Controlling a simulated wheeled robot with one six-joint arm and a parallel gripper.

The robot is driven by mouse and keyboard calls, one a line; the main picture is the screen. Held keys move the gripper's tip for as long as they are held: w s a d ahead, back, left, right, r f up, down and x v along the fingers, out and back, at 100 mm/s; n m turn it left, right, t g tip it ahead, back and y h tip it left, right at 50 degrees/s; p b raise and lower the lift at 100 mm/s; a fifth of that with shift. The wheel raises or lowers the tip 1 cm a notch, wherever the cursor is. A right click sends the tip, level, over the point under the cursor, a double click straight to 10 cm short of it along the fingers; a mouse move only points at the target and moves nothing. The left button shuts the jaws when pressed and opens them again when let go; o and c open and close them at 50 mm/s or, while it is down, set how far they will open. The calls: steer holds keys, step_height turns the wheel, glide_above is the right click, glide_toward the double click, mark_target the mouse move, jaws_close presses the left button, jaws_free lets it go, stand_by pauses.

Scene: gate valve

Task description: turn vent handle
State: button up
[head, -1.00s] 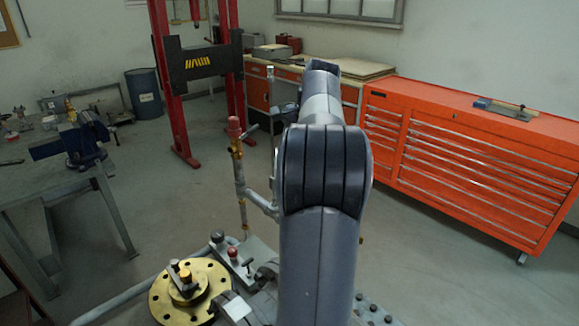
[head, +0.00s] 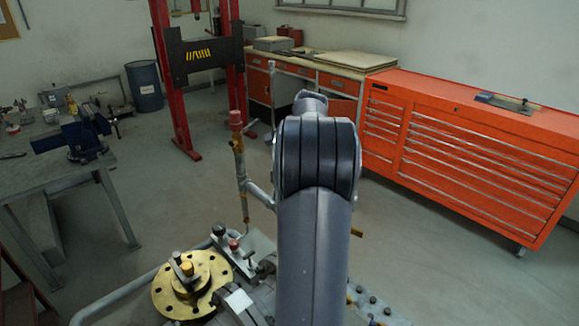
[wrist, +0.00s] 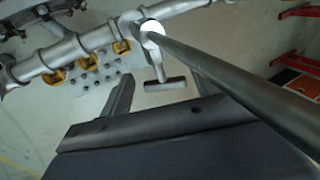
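In the wrist view a grey T-shaped handle (wrist: 165,84) sticks out from a pipe fitting; it appears to be the vent handle. My gripper (wrist: 161,76) is open, with one finger on each side of the T-bar in the picture. No contact shows, and I cannot tell the depth between the fingertips and the bar. In the head view my arm hides the gripper and the handle.
In the wrist view a long grey tube (wrist: 235,85) crosses close to the right finger. A pipe (wrist: 60,52) with yellow clamps runs at upper left. In the head view a red-capped standpipe (head: 236,118) and brass flange (head: 165,298) stand left of my arm.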

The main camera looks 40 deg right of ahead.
steer(key=c, duration=0.7)
steer(key=t+b, duration=0.1)
steer(key=b, duration=0.1)
steer(key=shift+s+f+b, duration=0.15)
steer(key=shift+b, duration=0.2)
steer(key=shift+c, duration=0.2)
steer(key=o, duration=0.9)
steer(key=shift+o, duration=0.2)
steer(key=v, duration=1.1)
steer(key=shift+s+b, duration=0.2)
steer(key=shift+b, duration=0.15)
steer(key=shift+f, duration=0.1)
steer(key=shift+c, duration=0.6)
